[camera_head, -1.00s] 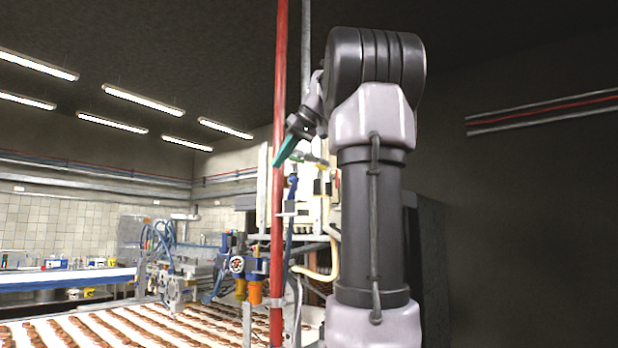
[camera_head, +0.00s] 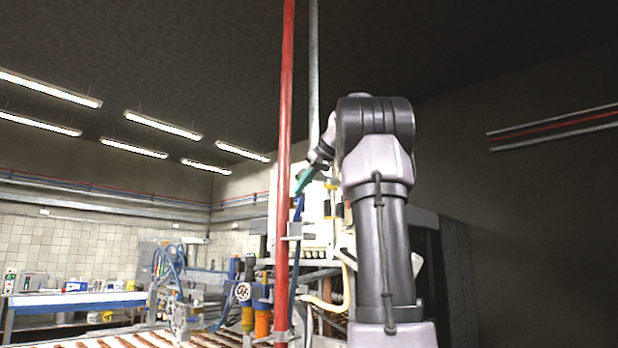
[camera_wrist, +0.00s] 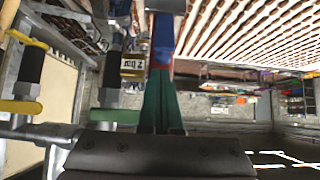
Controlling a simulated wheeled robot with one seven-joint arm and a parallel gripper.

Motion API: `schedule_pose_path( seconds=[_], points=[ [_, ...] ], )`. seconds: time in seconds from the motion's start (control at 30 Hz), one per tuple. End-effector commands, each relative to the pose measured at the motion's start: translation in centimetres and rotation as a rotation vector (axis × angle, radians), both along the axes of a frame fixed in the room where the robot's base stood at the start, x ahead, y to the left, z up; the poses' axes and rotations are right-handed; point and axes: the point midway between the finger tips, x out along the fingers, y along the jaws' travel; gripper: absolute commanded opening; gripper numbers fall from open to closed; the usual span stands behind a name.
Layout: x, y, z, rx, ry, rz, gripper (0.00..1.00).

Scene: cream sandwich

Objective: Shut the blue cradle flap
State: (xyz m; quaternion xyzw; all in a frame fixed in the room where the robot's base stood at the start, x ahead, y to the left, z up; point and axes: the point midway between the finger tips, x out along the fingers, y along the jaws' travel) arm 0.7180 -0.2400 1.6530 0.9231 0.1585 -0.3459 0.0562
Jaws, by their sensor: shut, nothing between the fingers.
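My gripper (camera_head: 301,187) shows its teal fingers behind the red pipe's right side, pointing down and left. In the wrist view the two green fingers (camera_wrist: 160,72) are together with nothing between them. A narrow blue piece (camera_head: 298,208), which looks like the cradle flap, hangs just below the fingertips. In the wrist view the blue piece (camera_wrist: 163,42) lies straight beyond the fingertips, overlapping them in the picture; I cannot tell whether they touch. Its hinge and how far it stands open cannot be made out.
A red upright pipe (camera_head: 285,120) stands close left of my gripper, with a grey pipe (camera_head: 314,70) beside it. Yellow-handled (camera_wrist: 22,107) and green-handled (camera_wrist: 114,115) fittings crowd the wrist view's left. A conveyor with brown pieces (camera_head: 130,341) runs at lower left.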

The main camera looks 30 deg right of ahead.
Motion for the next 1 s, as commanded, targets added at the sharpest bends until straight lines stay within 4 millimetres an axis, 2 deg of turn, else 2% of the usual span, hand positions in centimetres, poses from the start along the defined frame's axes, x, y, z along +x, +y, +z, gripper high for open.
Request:
schedule_pose_path(
  seconds=[0.27,1.0],
  points=[
    [1.1,0.41,-1.02,0.001,0.0,0.0,0.0],
    [0.38,0.17,-1.08,0.025,-0.069,-0.001,0.0]
  ],
)
